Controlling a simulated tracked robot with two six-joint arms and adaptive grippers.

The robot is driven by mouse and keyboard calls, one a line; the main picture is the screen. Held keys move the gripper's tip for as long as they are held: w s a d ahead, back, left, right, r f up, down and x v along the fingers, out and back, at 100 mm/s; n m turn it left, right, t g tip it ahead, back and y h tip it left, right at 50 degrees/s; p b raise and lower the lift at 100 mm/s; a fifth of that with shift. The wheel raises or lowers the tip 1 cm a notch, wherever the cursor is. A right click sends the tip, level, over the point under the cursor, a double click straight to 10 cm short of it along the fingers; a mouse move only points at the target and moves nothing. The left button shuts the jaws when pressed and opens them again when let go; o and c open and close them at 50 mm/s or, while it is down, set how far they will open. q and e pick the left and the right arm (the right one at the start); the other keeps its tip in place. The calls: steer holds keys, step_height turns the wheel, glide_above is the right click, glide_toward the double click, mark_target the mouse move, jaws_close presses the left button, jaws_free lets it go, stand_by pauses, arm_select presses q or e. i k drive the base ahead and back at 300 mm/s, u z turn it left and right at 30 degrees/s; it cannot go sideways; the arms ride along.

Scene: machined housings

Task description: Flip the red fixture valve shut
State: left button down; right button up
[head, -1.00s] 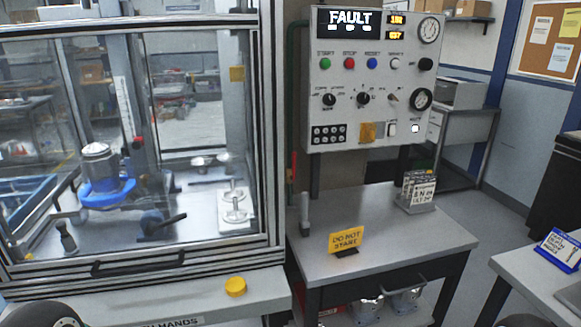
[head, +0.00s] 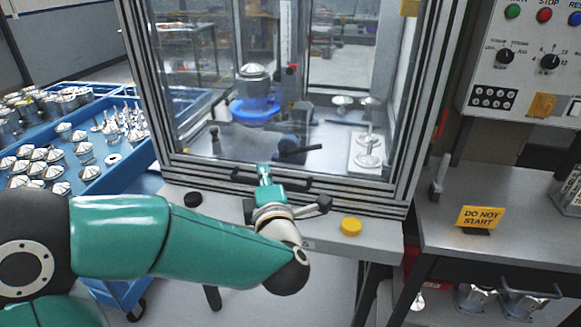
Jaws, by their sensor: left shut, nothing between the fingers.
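A small red lever (head: 441,124) shows upright beside the right frame post of the glass-fronted enclosure, partly hidden by that post. It looks like the red valve, but its exact position is hard to read. My left gripper (head: 264,172) is shut and empty, in front of the enclosure's lower door edge. It overlaps the dark door handle (head: 298,184) in the picture, and I cannot tell whether they touch. The red lever is well to the right of the gripper. My right gripper is out of view.
The enclosure (head: 330,197) holds a blue fixture (head: 258,112) with a metal housing. A yellow button (head: 351,227) and a black one (head: 193,200) sit on the front ledge. A "DO NOT START" sign (head: 481,217) stands on the right bench. A blue parts cart (head: 125,178) is at left.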

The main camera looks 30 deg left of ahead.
mark_target(436, 139)
steer(key=k, duration=0.65)
steer(key=z, duration=0.5)
steer(key=i, duration=1.1)
steer(key=z, duration=0.4)
steer(key=i, duration=0.7)
steer(key=u, duration=0.35)
